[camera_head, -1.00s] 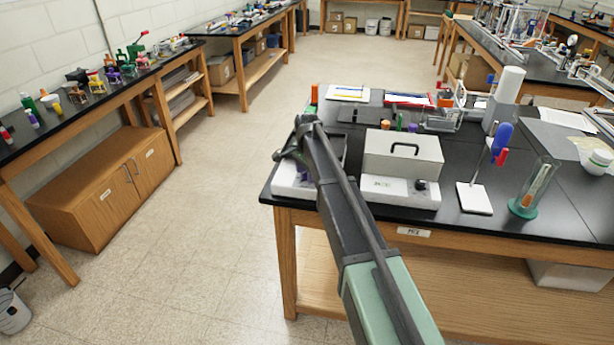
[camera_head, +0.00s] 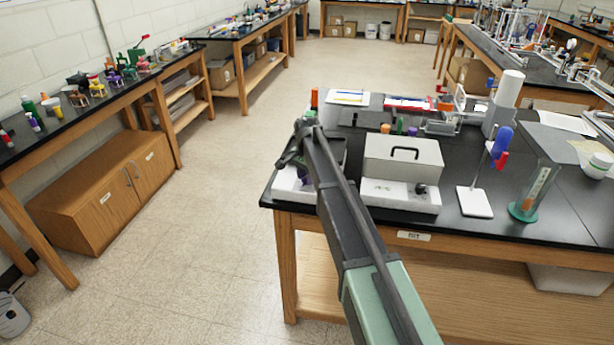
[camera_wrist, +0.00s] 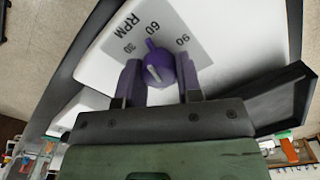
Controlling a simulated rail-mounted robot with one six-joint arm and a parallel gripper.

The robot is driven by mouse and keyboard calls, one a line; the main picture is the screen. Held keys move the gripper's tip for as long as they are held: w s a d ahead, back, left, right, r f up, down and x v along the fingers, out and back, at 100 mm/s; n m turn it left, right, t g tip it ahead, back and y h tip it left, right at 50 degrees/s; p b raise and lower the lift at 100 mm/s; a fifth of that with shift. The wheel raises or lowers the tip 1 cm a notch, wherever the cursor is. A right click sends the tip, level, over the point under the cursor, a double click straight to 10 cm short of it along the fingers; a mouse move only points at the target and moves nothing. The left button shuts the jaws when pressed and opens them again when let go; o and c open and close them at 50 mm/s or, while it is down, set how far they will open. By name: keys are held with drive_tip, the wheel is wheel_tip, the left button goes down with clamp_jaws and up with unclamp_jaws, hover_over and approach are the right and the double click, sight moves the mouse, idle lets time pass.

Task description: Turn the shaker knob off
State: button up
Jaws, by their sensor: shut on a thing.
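The shaker is a white box at the left front corner of the black bench in the head view; its white face (camera_wrist: 105,65) fills much of the wrist view. Its purple knob (camera_wrist: 160,68) has a pale mark and a small nose that points toward the "60" on a grey dial label (camera_wrist: 146,35) reading 30, 60, 90 and RPM. My gripper (camera_wrist: 160,74) is shut on the knob, one purple-grey finger on each side. In the head view my arm hides much of the shaker.
A white box with a black handle (camera_head: 403,160) stands right of the shaker. Farther right are a stand with a blue-handled tool (camera_head: 502,140) and a glass cylinder (camera_head: 536,190). The floor left of the bench (camera_head: 200,230) is clear.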

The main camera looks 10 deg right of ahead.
drive_tip(key=n, duration=0.5)
drive_tip(key=shift+n, duration=0.3)
drive_tip(key=n, duration=0.5)
drive_tip(key=shift+a, duration=0.15)
drive_tip(key=n, duration=0.5)
drive_tip(key=shift+a+n, duration=0.1)
drive_tip(key=shift+n, duration=0.3)
drive_tip(key=n, duration=0.4)
drive_tip(key=shift+n, duration=0.3)
drive_tip(key=o, duration=0.9)
drive_tip(key=shift+o, duration=0.2)
drive_tip(key=shift+r, duration=0.1)
